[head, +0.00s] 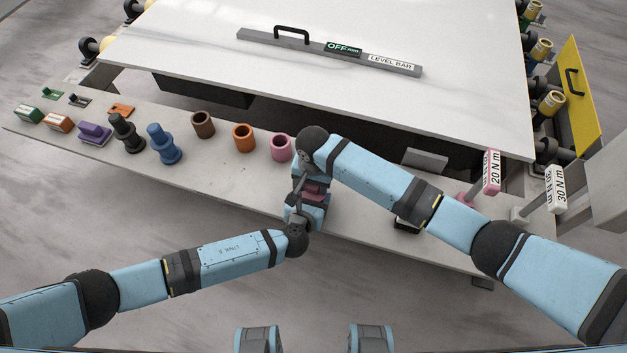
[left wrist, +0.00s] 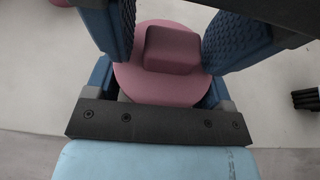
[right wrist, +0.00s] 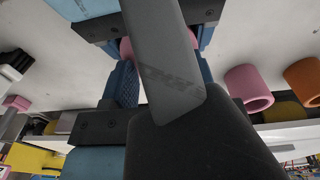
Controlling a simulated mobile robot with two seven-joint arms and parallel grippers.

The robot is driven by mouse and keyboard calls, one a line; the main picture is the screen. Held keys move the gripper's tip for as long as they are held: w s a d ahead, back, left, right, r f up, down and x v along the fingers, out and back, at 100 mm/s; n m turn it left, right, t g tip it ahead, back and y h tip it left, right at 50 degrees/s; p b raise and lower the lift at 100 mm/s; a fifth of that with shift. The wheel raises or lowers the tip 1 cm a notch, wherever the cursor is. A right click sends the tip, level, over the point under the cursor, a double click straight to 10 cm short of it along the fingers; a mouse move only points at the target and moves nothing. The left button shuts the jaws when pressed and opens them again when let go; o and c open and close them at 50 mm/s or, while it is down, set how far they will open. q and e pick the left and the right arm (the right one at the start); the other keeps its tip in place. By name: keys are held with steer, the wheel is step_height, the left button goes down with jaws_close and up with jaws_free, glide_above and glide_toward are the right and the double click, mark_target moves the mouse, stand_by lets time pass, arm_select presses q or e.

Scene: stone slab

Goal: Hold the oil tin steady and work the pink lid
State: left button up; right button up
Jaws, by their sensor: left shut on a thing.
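The pink lid (left wrist: 135,83) is a round disc with a raised block on top, seen from above in the left wrist view. In the head view only a small pink part (head: 313,188) shows between my grippers. My left gripper (left wrist: 155,98) is shut low around the oil tin, whose body is almost wholly hidden under the lid. My right gripper (left wrist: 172,45) is open, with one ribbed finger on each side of the lid's block and a narrow gap at the left. In the right wrist view a dark grey part covers most of the lid.
The grey ledge holds a pink cup (head: 281,147), an orange cup (head: 244,138), a brown cup (head: 203,124), and blue (head: 163,144) and black (head: 126,133) stepped pieces. Tags reading 20 N m (head: 491,172) and 30 N m (head: 556,190) stand at right. Behind is the white slab (head: 200,45) with a level bar (head: 300,44).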

steer(key=c, duration=0.8)
steer(key=shift+o, duration=0.2)
steer(key=shift+r, duration=0.2)
steer(key=shift+w+a+r, duration=0.1)
steer(key=shift+a+r, duration=0.05)
steer(key=shift+r, duration=1.3)
jaws_close()
steer(key=shift+c, duration=0.2)
jaws_free()
steer(key=o, duration=0.4)
